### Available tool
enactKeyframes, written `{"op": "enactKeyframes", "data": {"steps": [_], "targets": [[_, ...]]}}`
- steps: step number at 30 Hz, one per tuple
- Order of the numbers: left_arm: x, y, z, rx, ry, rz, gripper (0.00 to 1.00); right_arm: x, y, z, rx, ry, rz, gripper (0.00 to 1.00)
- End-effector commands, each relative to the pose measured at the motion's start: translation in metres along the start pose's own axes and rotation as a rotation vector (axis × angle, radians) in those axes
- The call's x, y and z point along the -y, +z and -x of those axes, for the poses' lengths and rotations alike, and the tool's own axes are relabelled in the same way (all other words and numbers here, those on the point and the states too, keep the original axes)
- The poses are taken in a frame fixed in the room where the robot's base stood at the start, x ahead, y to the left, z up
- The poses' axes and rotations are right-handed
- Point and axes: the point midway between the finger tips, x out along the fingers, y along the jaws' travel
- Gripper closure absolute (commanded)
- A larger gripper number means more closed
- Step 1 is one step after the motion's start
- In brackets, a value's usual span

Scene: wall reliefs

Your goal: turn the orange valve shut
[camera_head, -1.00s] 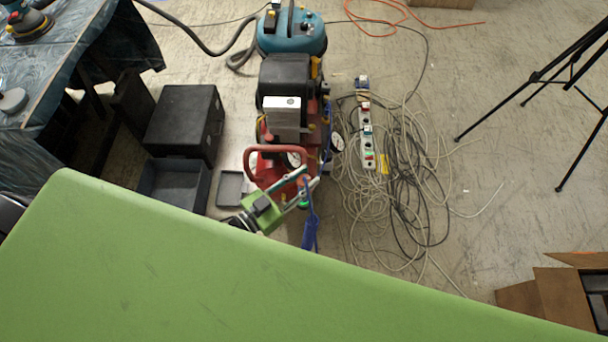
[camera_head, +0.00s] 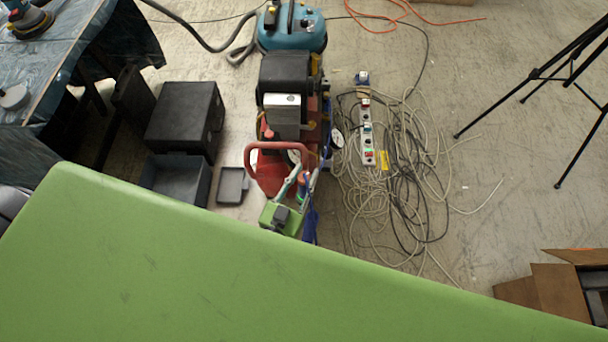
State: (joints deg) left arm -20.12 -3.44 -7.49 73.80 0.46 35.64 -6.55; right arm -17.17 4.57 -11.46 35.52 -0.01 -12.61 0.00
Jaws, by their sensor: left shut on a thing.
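My left gripper (camera_head: 304,177), with a green body and pale fingers, reaches over the front end of the red compressor (camera_head: 266,180). Its fingers are shut around a small part there. The orange valve (camera_head: 304,180) shows only as a tiny patch of colour between the fingers, and most of it is hidden. A blue part hangs just beside the fingers. My right gripper is not in view.
A red curved handle (camera_head: 268,145) stands close left of the gripper. A black case (camera_head: 184,118) and a grey open bin (camera_head: 176,180) lie farther left. Tangled cables (camera_head: 405,190) and a power strip (camera_head: 367,140) cover the floor at right. A tripod (camera_head: 560,75) stands far right.

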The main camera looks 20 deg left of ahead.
Motion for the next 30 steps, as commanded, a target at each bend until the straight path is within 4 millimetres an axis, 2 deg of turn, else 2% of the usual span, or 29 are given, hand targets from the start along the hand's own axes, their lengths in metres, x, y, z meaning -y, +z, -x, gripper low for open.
{"op": "enactKeyframes", "data": {"steps": [6,7,9,18,22,26,30], "targets": [[0.000,0.000,0.000,0.001,0.000,0.000,0.97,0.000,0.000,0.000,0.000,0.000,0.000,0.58],[0.000,0.000,0.000,0.001,0.000,0.000,0.73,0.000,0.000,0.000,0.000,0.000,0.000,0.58],[0.000,0.000,0.000,0.001,0.001,0.000,0.58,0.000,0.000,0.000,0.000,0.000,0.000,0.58],[0.000,0.000,0.000,0.000,0.001,0.000,0.58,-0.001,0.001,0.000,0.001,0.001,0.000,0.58],[0.000,0.001,0.007,0.001,0.001,0.000,0.58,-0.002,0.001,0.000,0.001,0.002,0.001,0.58],[0.000,0.001,0.028,0.002,0.002,0.000,0.58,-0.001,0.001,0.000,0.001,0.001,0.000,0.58],[0.000,0.002,0.059,0.005,0.002,0.000,0.58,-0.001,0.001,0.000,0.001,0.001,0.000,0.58]]}}
